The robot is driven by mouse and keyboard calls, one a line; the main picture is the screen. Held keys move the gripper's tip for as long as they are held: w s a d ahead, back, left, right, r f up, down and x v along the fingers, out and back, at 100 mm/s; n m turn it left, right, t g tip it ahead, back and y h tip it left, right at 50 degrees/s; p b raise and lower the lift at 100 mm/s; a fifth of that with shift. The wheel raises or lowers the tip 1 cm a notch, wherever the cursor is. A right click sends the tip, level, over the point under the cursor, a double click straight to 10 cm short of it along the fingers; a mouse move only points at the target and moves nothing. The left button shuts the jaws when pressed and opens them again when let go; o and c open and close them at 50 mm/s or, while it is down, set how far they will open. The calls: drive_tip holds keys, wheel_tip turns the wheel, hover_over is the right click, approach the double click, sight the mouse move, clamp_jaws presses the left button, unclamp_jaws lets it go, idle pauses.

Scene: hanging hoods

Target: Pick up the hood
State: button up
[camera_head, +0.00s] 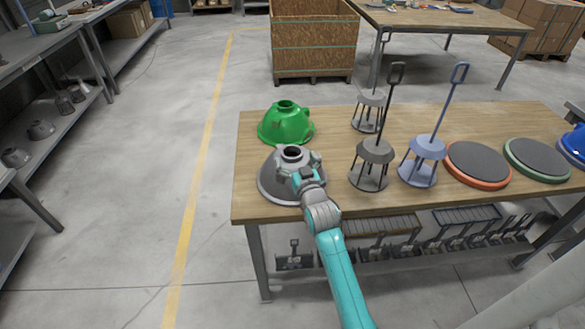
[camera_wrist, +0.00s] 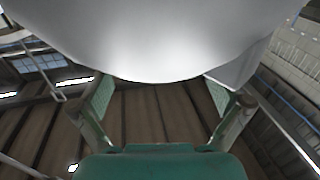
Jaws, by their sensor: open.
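A grey metal hood (camera_head: 270,180) with a round neck on top sits at the near left of the wooden table (camera_head: 345,205). My gripper (camera_head: 302,178) is at its right near side, close to the neck, and covers part of it. In the wrist view, the pale grey curved surface of the hood (camera_wrist: 165,45) fills the top. The gripper (camera_wrist: 163,105) is open, with its two fingers apart below that surface. Whether a finger touches the hood cannot be told. A green hood (camera_head: 287,125) sits just behind the grey one, and a blue hood (camera_head: 575,142) is partly cut off at the right edge.
Several wire-frame stands with upright handles, including a grey one (camera_head: 373,155) and a bluish one (camera_head: 425,150), stand right of my gripper. An orange-rimmed disc (camera_head: 478,163) and a green-rimmed disc (camera_head: 537,158) lie further right. A shelf (camera_head: 50,135) stands at left, with open floor between.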

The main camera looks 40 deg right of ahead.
drive_tip(key=shift+w+d, duration=0.25)
drive_tip(key=shift+w, duration=0.3)
drive_tip(key=shift+r, duration=0.1)
drive_tip(key=c, duration=1.9)
